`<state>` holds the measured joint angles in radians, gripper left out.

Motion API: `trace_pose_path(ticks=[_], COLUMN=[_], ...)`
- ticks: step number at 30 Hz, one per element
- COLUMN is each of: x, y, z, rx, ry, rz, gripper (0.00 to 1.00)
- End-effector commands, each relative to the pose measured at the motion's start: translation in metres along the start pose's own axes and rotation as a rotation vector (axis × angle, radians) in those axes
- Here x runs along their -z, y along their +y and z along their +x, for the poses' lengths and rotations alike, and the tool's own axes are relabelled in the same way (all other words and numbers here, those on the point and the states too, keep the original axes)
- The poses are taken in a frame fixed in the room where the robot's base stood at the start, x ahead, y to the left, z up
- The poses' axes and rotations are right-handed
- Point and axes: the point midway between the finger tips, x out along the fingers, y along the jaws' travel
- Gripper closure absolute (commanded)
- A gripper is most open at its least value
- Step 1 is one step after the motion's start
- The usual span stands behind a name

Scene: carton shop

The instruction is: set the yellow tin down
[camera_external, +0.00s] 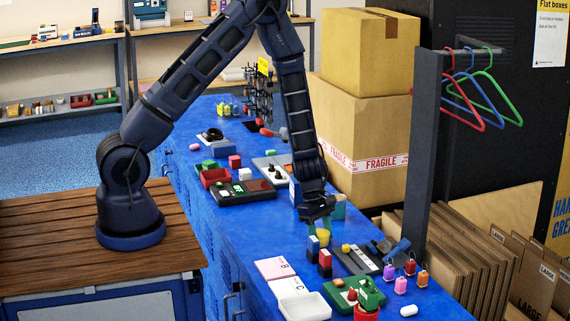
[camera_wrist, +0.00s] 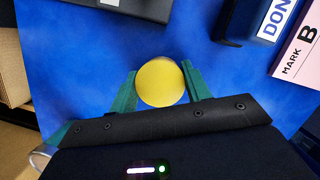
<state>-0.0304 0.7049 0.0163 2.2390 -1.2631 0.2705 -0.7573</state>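The yellow tin (camera_wrist: 161,83) shows as a round yellow top between the two green fingers of my gripper (camera_wrist: 160,80) in the wrist view. The fingers lie close against both its sides, and my gripper appears shut on it. In the outside view my gripper (camera_external: 321,232) points down over the blue bench, with the yellow tin (camera_external: 323,237) between its fingers. I cannot tell whether the tin's underside touches the bench, since small blocks hide its lower part.
A dark grey device (camera_external: 356,259) lies to the right. Bare blue bench (camera_external: 258,230) shows to the left.

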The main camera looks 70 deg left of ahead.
Motion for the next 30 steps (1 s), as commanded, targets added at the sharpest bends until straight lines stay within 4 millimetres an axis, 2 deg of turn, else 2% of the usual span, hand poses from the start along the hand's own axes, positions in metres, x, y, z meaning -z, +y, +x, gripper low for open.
trace_pose_path(ticks=[1,3,16,20,30], x=[0.000,0.000,-0.001,-0.001,-0.002], y=[0.000,0.000,0.000,0.000,0.000], z=[0.000,0.000,-0.007,-0.022,-0.075], rx=[0.000,0.000,-0.001,-0.003,-0.002], ry=[0.000,0.000,0.001,0.000,-0.001], rz=[0.000,0.000,0.001,0.003,0.002], gripper=[0.43,0.31,0.31,0.31,0.31])
